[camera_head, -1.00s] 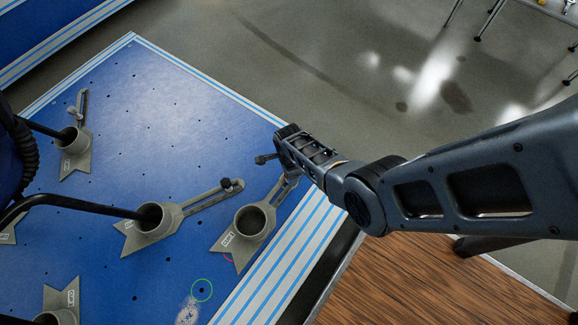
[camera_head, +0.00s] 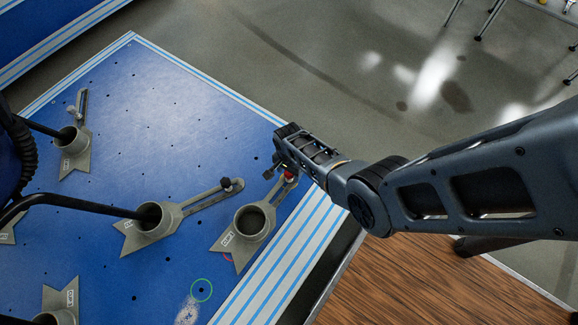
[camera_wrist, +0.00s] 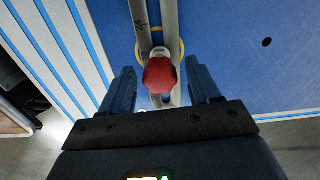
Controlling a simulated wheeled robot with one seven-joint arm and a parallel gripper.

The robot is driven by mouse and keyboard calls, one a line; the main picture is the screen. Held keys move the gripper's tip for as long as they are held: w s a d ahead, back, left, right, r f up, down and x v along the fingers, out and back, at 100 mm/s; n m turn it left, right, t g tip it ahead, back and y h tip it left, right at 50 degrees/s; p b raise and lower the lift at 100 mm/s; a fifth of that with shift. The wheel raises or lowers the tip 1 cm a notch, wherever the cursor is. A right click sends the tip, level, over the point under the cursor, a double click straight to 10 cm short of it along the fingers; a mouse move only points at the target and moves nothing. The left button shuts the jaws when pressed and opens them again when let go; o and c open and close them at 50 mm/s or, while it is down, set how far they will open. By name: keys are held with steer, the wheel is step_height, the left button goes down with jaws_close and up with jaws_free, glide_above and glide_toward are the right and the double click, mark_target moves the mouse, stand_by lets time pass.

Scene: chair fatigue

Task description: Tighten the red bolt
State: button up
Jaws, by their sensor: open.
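The red bolt (camera_wrist: 160,76) has a red head and stands in the slotted arm (camera_wrist: 143,22) of a grey clamp, seen in the wrist view. In the head view the bolt (camera_head: 290,176) shows partly under my wrist, and the clamp (camera_head: 236,239) lies near the table's right edge. My gripper (camera_wrist: 163,84) is open, with one finger on each side of the bolt head. A gap shows between each finger and the head. In the head view my gripper (camera_head: 278,170) is partly hidden by my wrist.
Another grey clamp with a dark knob (camera_head: 226,184) lies just left, holding a black chair leg (camera_head: 80,204). The blue table (camera_head: 140,90) is dotted with holes.

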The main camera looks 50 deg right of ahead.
steer(key=shift+n, duration=0.5)
steer(key=n, duration=0.3)
steer(key=shift+n, duration=0.3)
steer(key=n, duration=0.4)
steer(key=c, duration=1)
steer(key=m, duration=0.4)
steer(key=shift+c, duration=0.2)
